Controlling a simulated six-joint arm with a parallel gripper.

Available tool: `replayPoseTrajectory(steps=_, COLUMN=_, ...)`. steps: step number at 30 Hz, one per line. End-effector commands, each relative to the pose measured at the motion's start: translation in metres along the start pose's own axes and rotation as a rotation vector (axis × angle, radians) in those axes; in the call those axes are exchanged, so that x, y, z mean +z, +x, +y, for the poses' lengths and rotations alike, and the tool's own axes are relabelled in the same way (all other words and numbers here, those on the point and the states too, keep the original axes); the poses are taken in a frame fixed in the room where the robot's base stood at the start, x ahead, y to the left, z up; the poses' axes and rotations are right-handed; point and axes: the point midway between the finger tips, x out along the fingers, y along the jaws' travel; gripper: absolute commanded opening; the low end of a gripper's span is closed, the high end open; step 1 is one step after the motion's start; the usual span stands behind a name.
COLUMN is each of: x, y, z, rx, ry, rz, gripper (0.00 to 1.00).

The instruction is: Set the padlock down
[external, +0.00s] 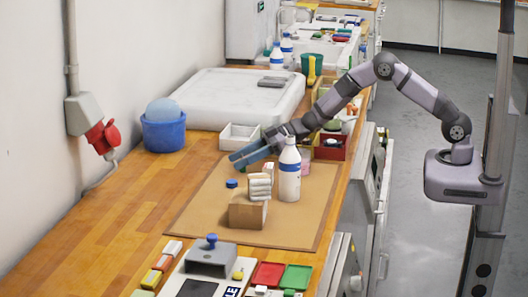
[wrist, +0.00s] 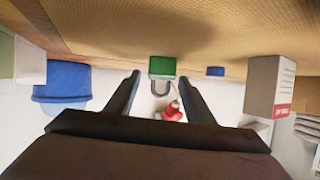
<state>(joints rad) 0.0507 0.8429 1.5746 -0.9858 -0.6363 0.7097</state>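The green padlock (wrist: 162,67) shows in the wrist view, which looks upside down. Its body is against the tan mat and its grey shackle points away from the mat. It appears to stand on the mat (external: 200,215). My gripper (wrist: 160,76) is open, with one dark finger on each side of the padlock and a gap visible on both sides. In the external view my gripper (external: 246,154) hangs over the far left part of the mat, and I cannot make out the padlock there.
A small blue cap (external: 231,183) lies on the mat near the padlock and also shows in the wrist view (wrist: 215,71). A white tray (external: 236,137) is behind.

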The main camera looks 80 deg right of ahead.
Motion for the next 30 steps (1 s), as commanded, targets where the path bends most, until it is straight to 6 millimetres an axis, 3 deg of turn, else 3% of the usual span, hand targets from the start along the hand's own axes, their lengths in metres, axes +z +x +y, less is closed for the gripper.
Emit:
replayPoseTrajectory(steps=11, x=-0.003, y=-0.01, z=0.001, rx=0.002, ry=0.0, rz=0.0, gripper=0.49)
replayPoseTrajectory(steps=30, x=-0.003, y=-0.105, z=0.0, rx=0.002, ry=0.0, rz=0.002, gripper=0.49)
